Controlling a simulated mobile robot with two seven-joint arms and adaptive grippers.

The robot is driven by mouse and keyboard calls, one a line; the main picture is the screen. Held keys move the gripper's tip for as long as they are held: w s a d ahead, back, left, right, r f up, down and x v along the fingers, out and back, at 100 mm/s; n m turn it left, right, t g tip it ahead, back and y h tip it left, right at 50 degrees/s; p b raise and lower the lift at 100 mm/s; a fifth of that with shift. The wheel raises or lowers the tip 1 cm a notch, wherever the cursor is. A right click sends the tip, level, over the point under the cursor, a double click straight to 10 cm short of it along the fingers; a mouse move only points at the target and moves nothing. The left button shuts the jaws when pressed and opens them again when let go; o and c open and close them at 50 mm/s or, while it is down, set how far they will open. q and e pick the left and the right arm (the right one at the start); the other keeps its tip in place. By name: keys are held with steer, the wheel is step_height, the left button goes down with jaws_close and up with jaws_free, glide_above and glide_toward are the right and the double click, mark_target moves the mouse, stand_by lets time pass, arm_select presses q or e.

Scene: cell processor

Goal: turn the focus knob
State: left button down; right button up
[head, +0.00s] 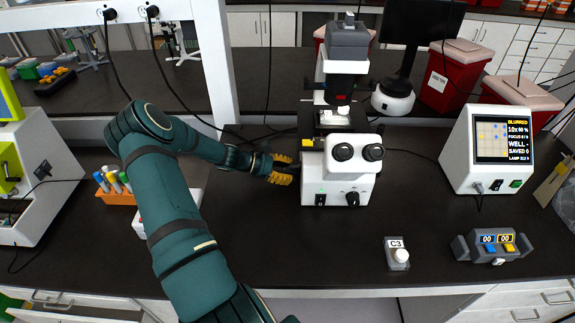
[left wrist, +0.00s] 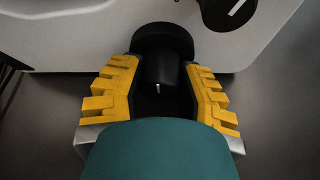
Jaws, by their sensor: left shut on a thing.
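The white microscope (head: 340,178) stands on the dark bench in the middle of the head view. The black focus knob (left wrist: 163,70) projects from its side, with a wider black disc behind it against the white body. My left gripper (head: 281,169) reaches in from the left to the microscope's left side. In the left wrist view its yellow ribbed fingers (left wrist: 167,92) lie on either side of the knob and are shut on it. In the head view the gripper mostly hides the knob. The monitor (head: 504,138) at right reads "BLURRED", with a focus line. My right gripper is not in view.
A C3 holder (head: 397,254) and a grey counter box (head: 492,244) sit at front right. An orange rack (head: 117,196) with tubes stands left, behind my arm. A white post (head: 214,70) rises behind the arm. The bench in front of the microscope is clear.

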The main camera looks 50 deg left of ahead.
arm_select(q)
steer(key=shift+n+g+h+p, duration=0.3)
steer(key=shift+n+h+p, duration=0.1)
steer(key=shift+n+p, duration=0.15)
steer(key=shift+f, duration=0.1)
steer(key=c, duration=0.6)
jaws_free()
steer(key=shift+o, duration=0.2)
steer(key=v, duration=1.2)
steer(key=shift+w, duration=0.1)
